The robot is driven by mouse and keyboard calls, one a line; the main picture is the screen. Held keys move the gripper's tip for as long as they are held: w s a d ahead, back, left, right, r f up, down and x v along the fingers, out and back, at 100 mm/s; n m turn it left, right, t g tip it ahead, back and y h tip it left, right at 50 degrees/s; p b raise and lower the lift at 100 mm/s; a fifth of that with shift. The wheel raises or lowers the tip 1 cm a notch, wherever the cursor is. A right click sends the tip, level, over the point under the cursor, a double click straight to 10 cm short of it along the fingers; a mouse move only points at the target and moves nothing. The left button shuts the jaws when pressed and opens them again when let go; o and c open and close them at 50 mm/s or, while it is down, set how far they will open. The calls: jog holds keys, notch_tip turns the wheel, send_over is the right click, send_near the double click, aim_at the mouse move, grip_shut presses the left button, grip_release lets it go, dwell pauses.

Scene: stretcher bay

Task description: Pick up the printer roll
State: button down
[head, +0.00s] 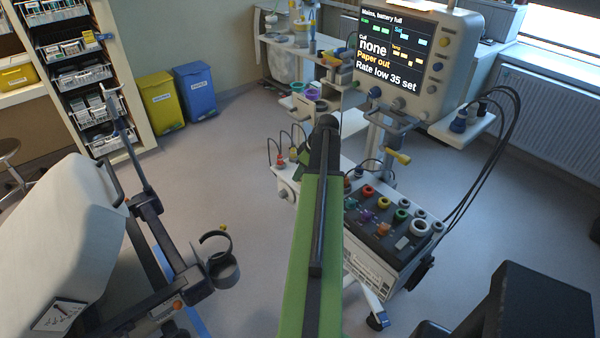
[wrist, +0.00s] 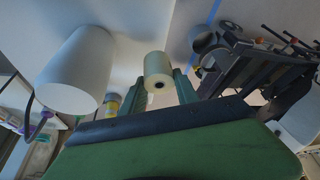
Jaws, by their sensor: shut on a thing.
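The printer roll (wrist: 157,66) is a cream cylinder with a dark core hole, seen end-on near the middle of the wrist view. My gripper (wrist: 159,78) has its two green fingers on either side of the roll and is shut on it. Pale floor shows behind the roll, but I cannot tell its height. In the head view my green arm reaches away from me, and its dark end hides the gripper and the roll. The monitor (head: 405,50) in that view reads "Paper out".
A cart (head: 357,262) with coloured knobs and a white ring (head: 419,227) stands right of my arm. A stretcher (head: 62,230) with a dark cup holder (head: 222,268) is at left. Yellow (head: 161,102) and blue (head: 195,91) bins stand behind. Floor between stretcher and arm is clear.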

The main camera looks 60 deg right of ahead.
jog(key=w+a, duration=0.2)
jog(key=a, duration=0.6)
jog(key=w+a, duration=0.3)
jog(key=a, duration=0.5)
jog(key=shift+w+a+f, duration=0.15)
jog(key=shift+w+a, duration=0.1)
jog(key=shift+a, duration=0.05)
